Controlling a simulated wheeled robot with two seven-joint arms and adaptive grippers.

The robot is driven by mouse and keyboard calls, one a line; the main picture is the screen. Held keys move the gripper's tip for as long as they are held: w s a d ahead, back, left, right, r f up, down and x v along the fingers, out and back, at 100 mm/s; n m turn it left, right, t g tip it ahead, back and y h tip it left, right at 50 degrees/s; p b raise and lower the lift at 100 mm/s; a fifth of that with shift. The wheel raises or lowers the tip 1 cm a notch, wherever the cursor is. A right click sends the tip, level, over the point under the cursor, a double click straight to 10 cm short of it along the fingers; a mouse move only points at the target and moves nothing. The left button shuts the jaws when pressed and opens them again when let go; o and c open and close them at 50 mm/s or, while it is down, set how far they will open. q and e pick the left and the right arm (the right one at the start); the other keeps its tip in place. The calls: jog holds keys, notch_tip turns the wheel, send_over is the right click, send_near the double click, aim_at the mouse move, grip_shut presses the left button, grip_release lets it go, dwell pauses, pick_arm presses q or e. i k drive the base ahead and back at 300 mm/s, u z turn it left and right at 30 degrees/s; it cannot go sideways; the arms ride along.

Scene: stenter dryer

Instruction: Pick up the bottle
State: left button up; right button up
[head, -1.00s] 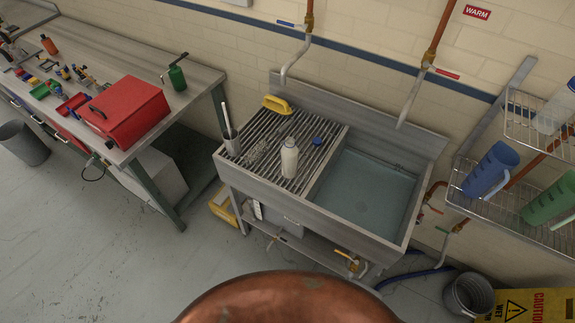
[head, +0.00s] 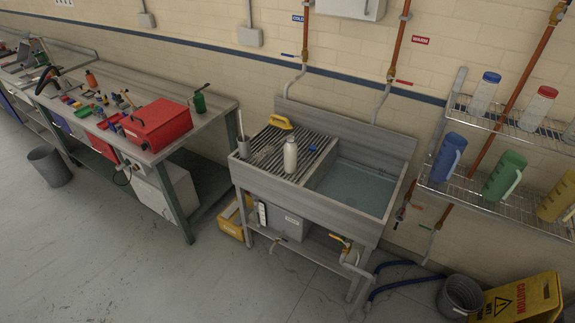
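A pale bottle (head: 290,155) stands upright on the slatted drainboard of the metal sink unit (head: 330,200), near its front edge. Other bottles, clear with a blue cap (head: 484,92) and clear with a red cap (head: 537,107), stand on the upper wire shelf at the right. Neither of my grippers is in the head view.
The water-filled basin (head: 357,186) is right of the drainboard. A yellow-handled brush (head: 280,122) and a grey cup (head: 243,147) are near the bottle. A workbench with a red toolbox (head: 156,124) is at the left. A yellow caution sign (head: 522,299) and a bucket (head: 459,295) stand at the lower right. Floor in front is clear.

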aim_at(290, 147)
jog(key=u, duration=0.7)
jog(key=i, duration=1)
jog(key=z, duration=0.15)
